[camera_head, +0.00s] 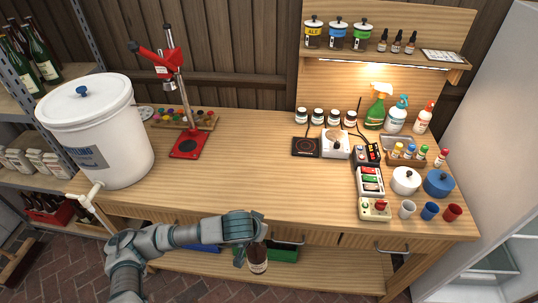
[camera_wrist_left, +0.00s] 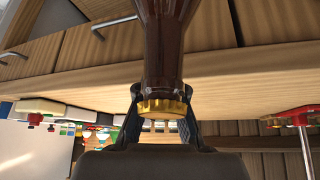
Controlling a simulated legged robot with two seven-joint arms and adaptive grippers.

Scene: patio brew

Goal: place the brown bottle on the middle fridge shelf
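A brown bottle (camera_head: 257,260) with a pale label hangs below my left gripper (camera_head: 250,240) in the head view, in front of the table's front edge. In the left wrist view the bottle's brown neck (camera_wrist_left: 166,40) and gold cap (camera_wrist_left: 165,106) are between the two fingers of the left gripper (camera_wrist_left: 162,108), which is shut around the neck just by the cap. The fridge stands at the right edge of the head view, with a pale side wall (camera_head: 490,130) and a glassy shelf (camera_head: 492,262) low down; its middle shelf cannot be made out. My right gripper is not in view.
The wooden table (camera_head: 240,170) has a clear middle. A white bucket with a tap (camera_head: 105,140) and a red capper (camera_head: 187,145) stand left. Cups (camera_head: 430,211), pots (camera_head: 405,180) and small devices (camera_head: 370,180) crowd the right end. A green crate (camera_head: 284,254) sits below.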

